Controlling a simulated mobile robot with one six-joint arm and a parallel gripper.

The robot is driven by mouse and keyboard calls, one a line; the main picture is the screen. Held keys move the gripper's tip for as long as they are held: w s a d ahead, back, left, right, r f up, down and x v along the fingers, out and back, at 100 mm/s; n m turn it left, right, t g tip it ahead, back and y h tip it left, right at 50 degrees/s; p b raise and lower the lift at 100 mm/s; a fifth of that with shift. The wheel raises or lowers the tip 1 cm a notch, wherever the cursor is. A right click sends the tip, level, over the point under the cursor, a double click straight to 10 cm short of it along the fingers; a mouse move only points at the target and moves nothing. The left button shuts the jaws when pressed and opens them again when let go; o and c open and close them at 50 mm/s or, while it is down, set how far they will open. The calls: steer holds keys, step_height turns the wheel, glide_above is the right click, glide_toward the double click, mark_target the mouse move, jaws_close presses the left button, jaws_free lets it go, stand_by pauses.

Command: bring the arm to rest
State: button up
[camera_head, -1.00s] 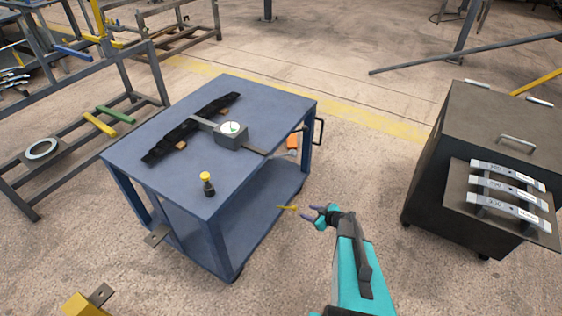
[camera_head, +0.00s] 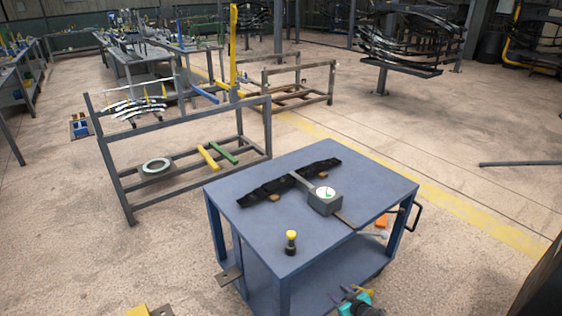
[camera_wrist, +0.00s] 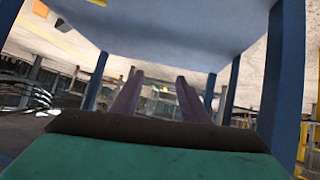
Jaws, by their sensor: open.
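My gripper (camera_head: 353,291) shows at the bottom edge of the head view, low beside the right front side of the blue cart (camera_head: 345,175). Its teal wrist is partly cut off by the frame. In the wrist view its two purple-grey fingers (camera_wrist: 158,98) stand apart with nothing between them. Blue cart legs (camera_wrist: 284,80) rise on the right of that view, and a broad blue-grey cart surface fills its upper middle.
On the cart top lie a dark leaf-spring bar (camera_head: 290,183), a grey gauge box (camera_head: 325,200) and a yellow-topped black tool (camera_head: 291,242). An orange item (camera_head: 382,221) shows by the right side. A rack (camera_head: 190,125) stands behind left. Floor at right is mostly open.

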steer(key=s+a+f+m+g+h, duration=0.1)
steer(key=s+f+m+g+h, duration=0.2)
steer(key=s, duration=0.8)
steer(key=s+m+g+h, duration=0.4)
steer(key=s+g, duration=0.1)
steer(key=s, duration=0.7)
steer(key=s+a+r+g+y, duration=0.1)
steer(key=s+a+g, duration=0.2)
steer(key=s, duration=0.6)
steer(key=s+a+r+n+g+y, duration=0.1)
steer(key=s+a+r+g+y, duration=0.1)
steer(key=s+g, duration=0.3)
steer(key=s+a, duration=0.1)
steer(key=s, duration=0.3)
steer(key=shift+s+a+r, duration=0.15)
steer(key=shift+s+r, duration=0.1)
steer(key=shift+s, duration=0.05)
